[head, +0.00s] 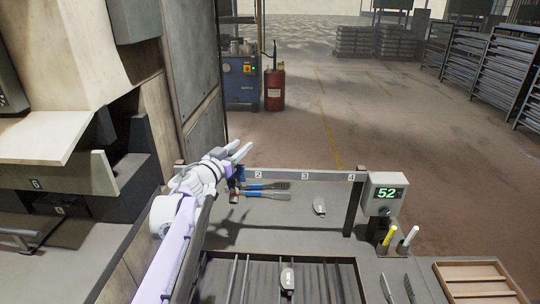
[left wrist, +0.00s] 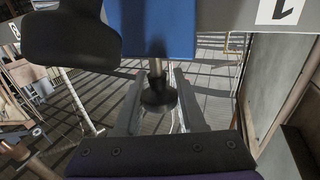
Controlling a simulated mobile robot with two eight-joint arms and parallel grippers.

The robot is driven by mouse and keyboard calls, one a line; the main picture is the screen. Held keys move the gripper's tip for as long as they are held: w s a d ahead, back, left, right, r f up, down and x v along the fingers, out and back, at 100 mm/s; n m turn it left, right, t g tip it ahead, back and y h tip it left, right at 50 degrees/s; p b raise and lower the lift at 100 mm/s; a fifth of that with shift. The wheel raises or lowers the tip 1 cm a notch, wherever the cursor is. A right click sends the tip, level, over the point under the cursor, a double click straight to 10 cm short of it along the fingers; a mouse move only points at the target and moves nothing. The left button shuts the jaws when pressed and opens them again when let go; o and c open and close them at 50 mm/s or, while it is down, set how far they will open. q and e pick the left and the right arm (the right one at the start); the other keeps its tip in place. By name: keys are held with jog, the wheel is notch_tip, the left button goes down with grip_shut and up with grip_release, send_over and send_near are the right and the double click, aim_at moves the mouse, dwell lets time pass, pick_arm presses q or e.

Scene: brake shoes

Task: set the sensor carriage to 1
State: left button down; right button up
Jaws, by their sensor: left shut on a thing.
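The sensor carriage (head: 239,172) is a blue block at the left end of the grey rail (head: 330,175), left of the label 2 (head: 258,174). In the left wrist view the blue carriage (left wrist: 158,28) fills the top middle, with a dark knob (left wrist: 158,97) on a short stem. My left gripper (left wrist: 160,105) is shut on this knob, one finger on each side. The label 1 (left wrist: 281,10) shows upside down, to the right of the carriage in that view. In the head view my left gripper (head: 238,151) is at the carriage and partly hides it. My right gripper is not in view.
A display box (head: 384,194) at the rail's right end reads 52. Blue-handled tools (head: 268,190) lie behind a slatted tray (head: 285,282). Yellow and white markers (head: 389,236), a wooden tray (head: 474,281) and dark tools stand or lie at right. A tall machine borders the left.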

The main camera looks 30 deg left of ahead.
pick_arm(q)
jog(key=s+a, duration=0.5)
jog(key=a, duration=0.5)
jog(key=shift+a, duration=0.2)
jog(key=c, duration=0.8)
grip_release()
jog(key=shift+a, duration=0.1)
jog(key=o, duration=0.3)
jog(key=shift+a, duration=0.1)
jog(key=shift+s, duration=0.1)
jog(key=s, duration=1)
jog(key=shift+s+d, duration=0.35)
jog(key=shift+d, duration=0.05)
